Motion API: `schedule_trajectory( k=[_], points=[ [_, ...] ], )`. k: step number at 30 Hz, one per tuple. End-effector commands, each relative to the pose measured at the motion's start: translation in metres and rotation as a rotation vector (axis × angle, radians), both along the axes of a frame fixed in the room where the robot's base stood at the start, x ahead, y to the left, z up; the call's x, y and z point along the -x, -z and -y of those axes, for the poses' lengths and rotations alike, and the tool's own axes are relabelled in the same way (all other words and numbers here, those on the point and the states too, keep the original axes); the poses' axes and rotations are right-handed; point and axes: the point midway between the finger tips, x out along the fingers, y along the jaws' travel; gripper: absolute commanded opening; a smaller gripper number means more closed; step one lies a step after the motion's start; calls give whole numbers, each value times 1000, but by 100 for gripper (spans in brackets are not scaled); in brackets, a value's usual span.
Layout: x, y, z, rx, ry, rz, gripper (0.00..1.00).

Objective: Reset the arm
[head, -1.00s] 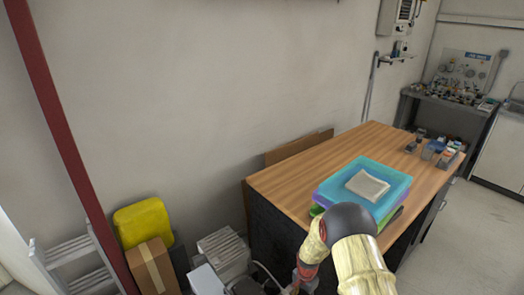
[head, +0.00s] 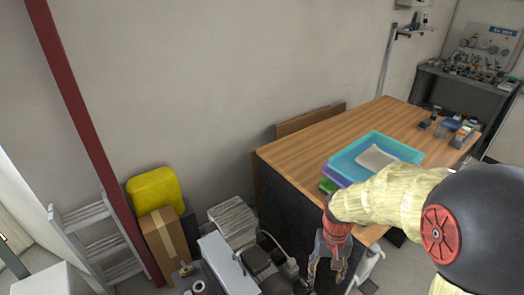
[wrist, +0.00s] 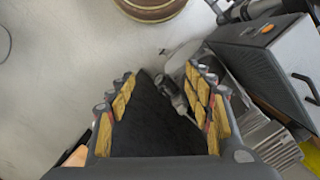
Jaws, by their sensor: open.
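My arm enters the head view from the right, wrapped in a pale yellow cover with dark joints. My gripper (head: 328,262) points down in front of the near end of the wooden-topped bench. In the wrist view, my gripper (wrist: 161,78) has its two padded fingers spread well apart. Nothing is held between them. The floor and part of the compressor equipment show beyond the fingertips.
Compressor equipment (head: 256,262) stands on the floor left of my gripper. The wooden bench (head: 300,152) carries a blue tray (head: 345,163). A ladder (head: 90,240), a cardboard box (head: 164,237) and a yellow container (head: 155,190) stand at the left.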

Motion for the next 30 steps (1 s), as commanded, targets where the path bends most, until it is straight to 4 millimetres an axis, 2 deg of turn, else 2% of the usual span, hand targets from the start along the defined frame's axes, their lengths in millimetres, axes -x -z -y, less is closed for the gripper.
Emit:
schedule_trajectory(
  k=[1,3,12,21,27,30],
  points=[
    [8,-20,0,-2,-20,28,52],
    [21,-43,0,-5,-48,58,52],
    [76,-123,0,-2,-120,222,52],
    [116,-186,0,12,-124,454,52],
    [125,-222,-1,20,-124,586,52],
    [127,-230,-1,23,-123,613,52]
  ],
)
